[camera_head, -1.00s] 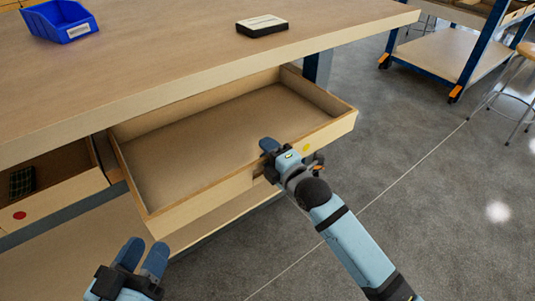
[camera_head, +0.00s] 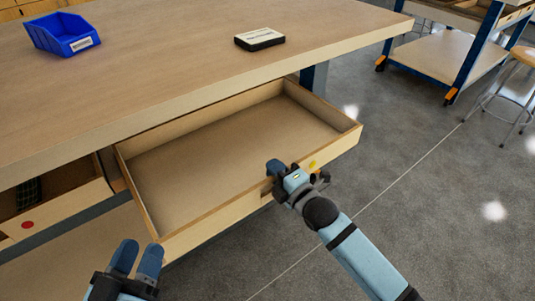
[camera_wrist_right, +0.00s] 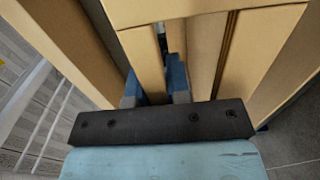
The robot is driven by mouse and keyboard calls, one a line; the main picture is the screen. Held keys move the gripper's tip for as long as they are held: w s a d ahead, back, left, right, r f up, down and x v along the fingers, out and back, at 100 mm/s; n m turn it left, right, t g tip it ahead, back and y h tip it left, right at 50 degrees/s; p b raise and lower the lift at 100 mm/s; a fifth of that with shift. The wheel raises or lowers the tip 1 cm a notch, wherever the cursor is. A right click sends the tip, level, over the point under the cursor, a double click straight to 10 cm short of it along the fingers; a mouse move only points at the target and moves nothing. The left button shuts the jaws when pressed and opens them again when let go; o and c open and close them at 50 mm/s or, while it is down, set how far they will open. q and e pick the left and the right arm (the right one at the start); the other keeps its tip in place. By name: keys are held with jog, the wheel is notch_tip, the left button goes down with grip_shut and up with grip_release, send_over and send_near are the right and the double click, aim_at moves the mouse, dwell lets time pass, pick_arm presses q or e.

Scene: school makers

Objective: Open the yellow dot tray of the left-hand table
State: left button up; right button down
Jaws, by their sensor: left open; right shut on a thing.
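The yellow dot tray (camera_head: 172,243) is a wooden drawer under the table top. It is pulled well out and looks empty inside. Its yellow dot (camera_head: 312,164) is on the front panel, just right of my right gripper. My right gripper (camera_head: 275,172) is shut on the tray's front panel, with one finger showing over its top edge. In the right wrist view the blue fingers (camera_wrist_right: 155,82) sit either side of a wooden panel (camera_wrist_right: 142,60). My left gripper (camera_head: 136,258) is open and empty, low in front of the tray's left corner.
A red dot tray (camera_head: 50,222) stands partly open to the left, with a dark item inside. On the table top (camera_head: 180,70) are a blue bin (camera_head: 62,34) and a small black-and-white box (camera_head: 260,39). Open floor (camera_head: 420,190) lies to the right.

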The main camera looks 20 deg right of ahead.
jog(key=shift+s+d+r, duration=0.15)
jog(key=shift+s+d, duration=0.05)
jog(key=shift+s, duration=0.35)
pick_arm(q)
jog(key=shift+a+f+p, duration=0.2)
jog(key=shift+a+p, duration=0.05)
jog(key=shift+p, duration=0.05)
pick_arm(e)
jog(key=shift+s+d, duration=0.1)
jog(key=shift+s, duration=0.1)
jog(key=c, duration=1.1)
grip_release()
jog(key=shift+s, duration=0.1)
pick_arm(q)
jog(key=f+g+y+p, duration=0.1)
jog(key=a+f+g+p, duration=0.1)
jog(key=f, duration=0.1)
jog(key=a+f+y+p, duration=0.1)
jog(key=f, duration=0.1)
jog(key=shift+s+f+g+y, duration=0.15)
jog(key=shift+f+g+y, duration=0.15)
jog(key=shift+g, duration=0.1)
pick_arm(e)
jog(key=v, duration=1.3)
jog(key=shift+s+d, duration=0.1)
jog(key=shift+s, duration=0.2)
pick_arm(q)
jog(key=shift+r, duration=0.2)
